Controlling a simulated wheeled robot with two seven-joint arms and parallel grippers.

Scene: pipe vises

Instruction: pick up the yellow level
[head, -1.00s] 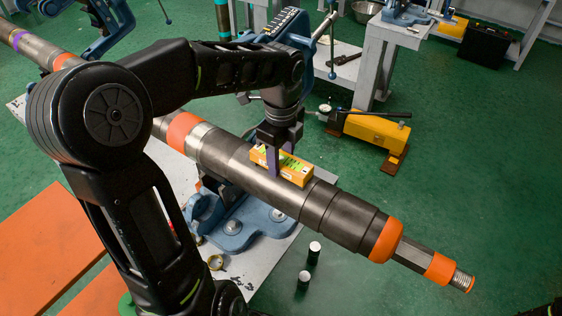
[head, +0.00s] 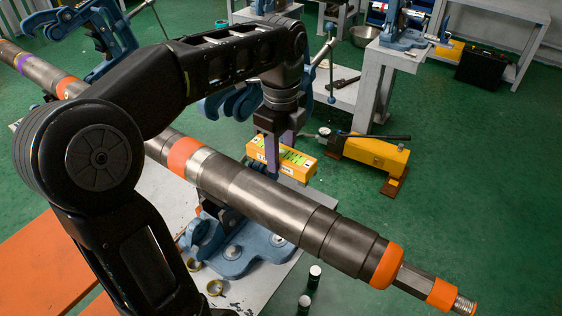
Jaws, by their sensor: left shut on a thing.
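The yellow level (head: 296,163) is a small yellow box-shaped bar with green vials on its top, in the head view just right of the middle. My left gripper (head: 279,158) comes down over it from above and is shut on it, with its purple-grey fingers across the level's body. The level appears above and behind the long steel pipe (head: 270,200), and looks clear of it. My right gripper is not in view.
The pipe with orange bands runs diagonally across the view on a blue vise (head: 238,250). A yellow hand pump (head: 375,152) stands on the green floor behind the level. Two small dark cylinders (head: 309,288) stand below the pipe. Open floor lies to the right.

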